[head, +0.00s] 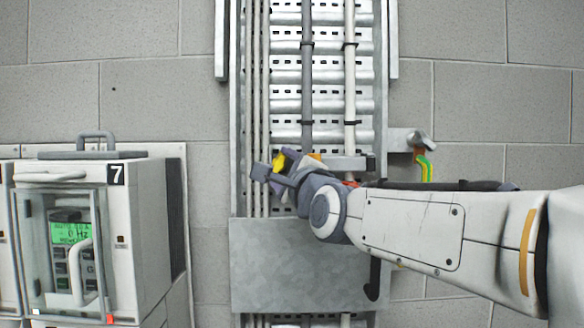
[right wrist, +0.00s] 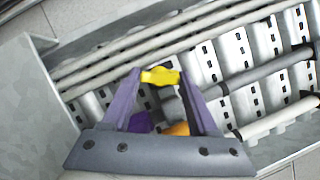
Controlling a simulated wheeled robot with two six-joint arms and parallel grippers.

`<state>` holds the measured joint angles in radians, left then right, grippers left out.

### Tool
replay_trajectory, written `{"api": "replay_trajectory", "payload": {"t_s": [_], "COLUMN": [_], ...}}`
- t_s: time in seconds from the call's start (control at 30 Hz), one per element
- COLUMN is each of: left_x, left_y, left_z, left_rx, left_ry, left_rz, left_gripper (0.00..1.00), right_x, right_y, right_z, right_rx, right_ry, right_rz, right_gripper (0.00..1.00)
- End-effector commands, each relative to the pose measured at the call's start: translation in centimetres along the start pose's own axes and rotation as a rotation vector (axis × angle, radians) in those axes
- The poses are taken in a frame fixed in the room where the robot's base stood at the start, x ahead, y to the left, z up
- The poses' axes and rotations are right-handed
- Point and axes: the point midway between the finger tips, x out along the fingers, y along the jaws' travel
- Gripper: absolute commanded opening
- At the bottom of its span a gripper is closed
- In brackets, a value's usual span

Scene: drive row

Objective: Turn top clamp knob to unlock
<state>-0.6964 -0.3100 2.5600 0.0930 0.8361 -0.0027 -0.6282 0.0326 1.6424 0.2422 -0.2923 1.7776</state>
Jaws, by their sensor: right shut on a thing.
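The yellow clamp knob (head: 279,162) is in front of the vertical cable tray, near the middle of the head view. My right gripper (head: 275,166) reaches it from the right and is shut on it. In the right wrist view the yellow knob (right wrist: 160,76) sits between the tips of the two purple fingers. A grey clamp bar (head: 348,163) runs across the cables behind my wrist. A dark grey part and an orange part (right wrist: 177,129) show behind the fingers in the wrist view. My wrist hides part of the clamp. My left gripper is not in view.
The cable tray (head: 242,130) carries several vertical cables. A plain metal plate (head: 270,265) covers it below the clamp. A green and yellow wire (head: 425,166) hangs from a bracket at right. A drive cabinet marked 7 (head: 140,235) stands at left.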

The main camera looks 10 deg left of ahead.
Motion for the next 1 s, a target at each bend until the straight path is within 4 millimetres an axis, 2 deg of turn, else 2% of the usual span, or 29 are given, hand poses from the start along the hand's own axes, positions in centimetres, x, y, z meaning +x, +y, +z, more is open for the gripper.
{"api": "replay_trajectory", "payload": {"t_s": [0.43, 0.7, 1.0], "left_x": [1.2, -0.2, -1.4], "left_y": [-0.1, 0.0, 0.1], "left_z": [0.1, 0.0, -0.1], "left_rx": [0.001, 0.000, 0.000], "left_ry": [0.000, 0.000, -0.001], "left_rz": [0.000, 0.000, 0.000], "left_gripper": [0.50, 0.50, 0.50], "right_x": [0.0, 0.1, 0.0], "right_y": [-0.1, -0.4, -0.4], "right_z": [0.0, 0.2, 0.1], "right_rx": [-0.187, -0.348, -0.446], "right_ry": [-0.001, 0.001, 0.000], "right_rz": [0.079, 0.148, 0.188], "right_gripper": [0.04, 0.04, 0.04]}}
